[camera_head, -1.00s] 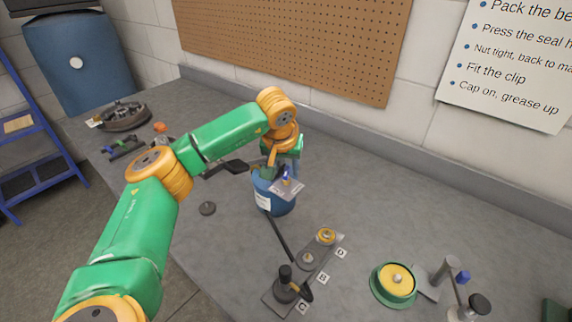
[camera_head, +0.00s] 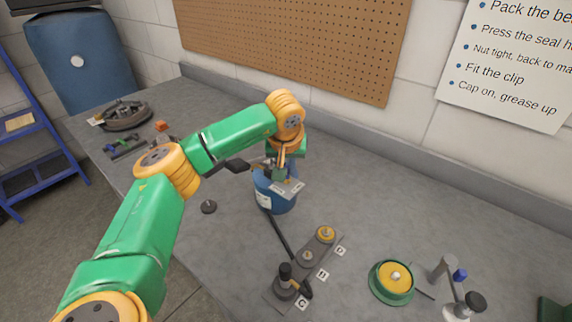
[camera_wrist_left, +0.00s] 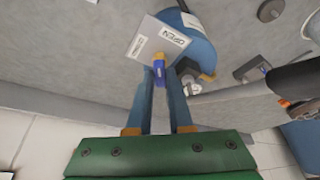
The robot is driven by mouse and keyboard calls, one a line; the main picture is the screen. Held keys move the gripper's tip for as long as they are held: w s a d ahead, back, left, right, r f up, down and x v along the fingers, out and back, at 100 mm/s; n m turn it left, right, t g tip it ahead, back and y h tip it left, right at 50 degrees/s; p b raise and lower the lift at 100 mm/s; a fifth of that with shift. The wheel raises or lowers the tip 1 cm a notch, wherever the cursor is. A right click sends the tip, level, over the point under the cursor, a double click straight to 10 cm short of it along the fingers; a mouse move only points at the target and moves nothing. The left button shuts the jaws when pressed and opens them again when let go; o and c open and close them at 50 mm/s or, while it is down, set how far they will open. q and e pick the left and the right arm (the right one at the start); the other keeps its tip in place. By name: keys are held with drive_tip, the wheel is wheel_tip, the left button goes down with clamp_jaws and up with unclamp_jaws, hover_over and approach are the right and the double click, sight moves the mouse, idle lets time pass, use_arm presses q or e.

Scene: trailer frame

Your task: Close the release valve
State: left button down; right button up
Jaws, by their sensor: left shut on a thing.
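The release valve is on top of a blue tank (camera_head: 275,200), which stands on the bench. Its pale plate (camera_head: 290,188) has two labels, and one reads OPEN in the left wrist view (camera_wrist_left: 158,40). A small blue valve lever (camera_wrist_left: 183,70) with a yellow end shows at the fingertips in that view. My left gripper (camera_head: 281,173) points down over the tank top. It is shut on the lever, and its fingers (camera_wrist_left: 163,75) partly hide the valve in both views. The other label is too small to read. My right gripper is not in view.
A black hose (camera_head: 278,235) runs from the tank towards a dark block (camera_head: 290,270) with lettered tags. A green and yellow round part (camera_head: 391,283) and a small stand (camera_head: 455,290) are at right. A dark disc (camera_head: 209,207) lies left of the tank. The bench behind the tank is clear.

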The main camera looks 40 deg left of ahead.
use_arm(q)
drive_tip(key=n, duration=0.1)
drive_tip(key=n+y+p, duration=0.1)
drive_tip(key=shift+w+d+r+n+g, duration=0.1)
drive_tip(key=shift+w+r+n+g, duration=0.1)
drive_tip(key=shift+n+g, duration=0.15)
drive_tip(key=n+g+p, duration=0.1)
drive_tip(key=n+p, duration=0.1)
drive_tip(key=n, duration=0.1)
drive_tip(key=shift+w+d+n+y, duration=0.1)
drive_tip(key=shift+n+y, duration=0.15)
drive_tip(key=shift+y, duration=0.05)
drive_tip(key=shift+w+n+g+p, duration=0.1)
drive_tip(key=shift+n+g+p, duration=0.35)
drive_tip(key=shift+n, duration=0.65)
drive_tip(key=shift+f+n+g+y, duration=0.1)
drive_tip(key=shift+n+g+y, duration=0.25)
drive_tip(key=shift+n, duration=0.55)
drive_tip(key=shift+w+n, duration=0.1)
drive_tip(key=shift+n, duration=0.2)
drive_tip(key=c, duration=0.8)
unclamp_jaws()
drive_tip(key=shift+f, duration=0.1)
